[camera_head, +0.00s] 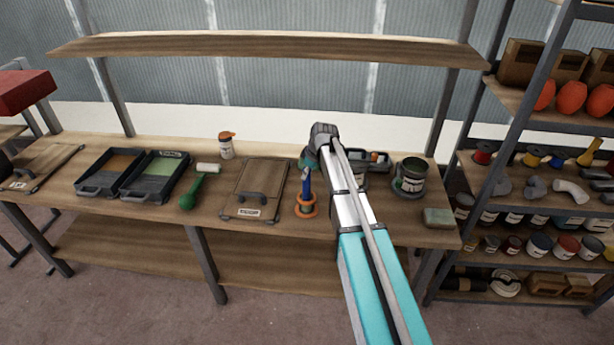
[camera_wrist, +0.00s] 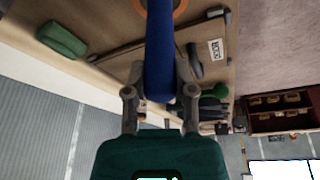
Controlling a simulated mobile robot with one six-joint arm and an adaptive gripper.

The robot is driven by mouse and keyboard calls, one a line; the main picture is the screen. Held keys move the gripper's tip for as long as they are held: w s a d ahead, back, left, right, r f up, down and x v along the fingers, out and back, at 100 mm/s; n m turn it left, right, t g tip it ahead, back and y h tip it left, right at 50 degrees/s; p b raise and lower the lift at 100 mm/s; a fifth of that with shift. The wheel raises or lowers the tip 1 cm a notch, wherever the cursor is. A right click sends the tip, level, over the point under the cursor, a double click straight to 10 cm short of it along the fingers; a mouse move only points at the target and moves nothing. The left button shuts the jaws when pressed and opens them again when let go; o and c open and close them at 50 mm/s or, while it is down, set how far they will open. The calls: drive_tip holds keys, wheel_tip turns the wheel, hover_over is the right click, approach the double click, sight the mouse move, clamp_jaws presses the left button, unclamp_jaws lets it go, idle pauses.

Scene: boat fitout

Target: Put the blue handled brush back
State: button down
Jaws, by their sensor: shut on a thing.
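The blue handled brush (camera_head: 306,183) stands about upright above the bench, its lower end at an orange ringed holder (camera_head: 306,208). My gripper (camera_head: 308,166) is at the top of the blue handle. In the wrist view the blue handle (camera_wrist: 159,55) runs between the two fingers of my gripper (camera_wrist: 160,95), which are shut on it. An orange ring (camera_wrist: 152,4) shows at the top edge there, around or just behind the handle's far end. The bristles are not visible, and I cannot tell how deep the brush sits in the holder.
Left of the holder lies a wooden board (camera_head: 257,185) with a dark handle. Farther left are a green-handled roller (camera_head: 194,188) and two paint trays (camera_head: 157,177). A dark can (camera_head: 410,177) and a green block (camera_head: 437,218) are to the right. A shelf (camera_head: 270,48) spans above.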

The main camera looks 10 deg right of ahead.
drive_tip(key=shift+f, duration=0.2)
drive_tip(key=shift+c, duration=2.2)
unclamp_jaws()
drive_tip(key=shift+r, duration=0.25)
drive_tip(key=p+v, duration=1.1)
drive_tip(key=v, duration=0.1)
drive_tip(key=shift+a, duration=0.1)
drive_tip(key=s+a+f+m+g+h, duration=0.1)
drive_tip(key=s+m, duration=0.8)
drive_tip(key=s, duration=1.7)
drive_tip(key=shift+a+m+g+h, duration=0.4)
drive_tip(key=shift+a+g+h, duration=0.4)
drive_tip(key=shift+a+h, duration=0.15)
drive_tip(key=shift+s, duration=0.1)
